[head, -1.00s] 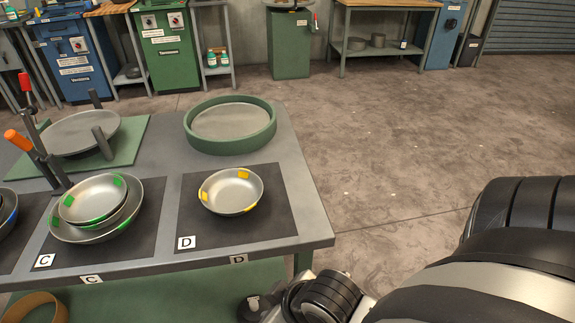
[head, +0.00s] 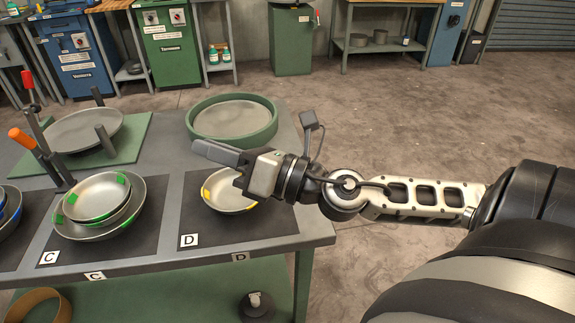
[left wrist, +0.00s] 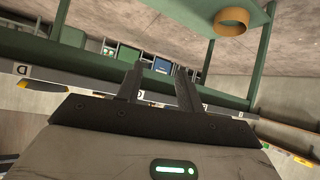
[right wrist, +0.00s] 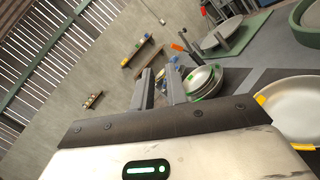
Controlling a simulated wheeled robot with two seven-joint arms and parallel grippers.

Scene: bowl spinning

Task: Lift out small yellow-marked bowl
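The small yellow-marked bowl (head: 224,198) is a shallow grey metal bowl with yellow patches, on the dark mat (head: 270,222) labelled D. It looks upright with no other bowl in it; my right gripper hides its back and right side. It also shows at the right edge of the right wrist view (right wrist: 297,108). My right gripper (head: 222,168) is over the bowl in the head view, its fingers (right wrist: 159,88) apart with nothing between them. I cannot tell whether it touches the rim. My left gripper (left wrist: 157,85) shows only in the left wrist view, fingers apart and empty.
Nested green-marked bowls (head: 96,196) sit on mat C to the left. A green round tray (head: 232,139) stands behind the yellow-marked bowl. Open floor lies right of the table (head: 318,232).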

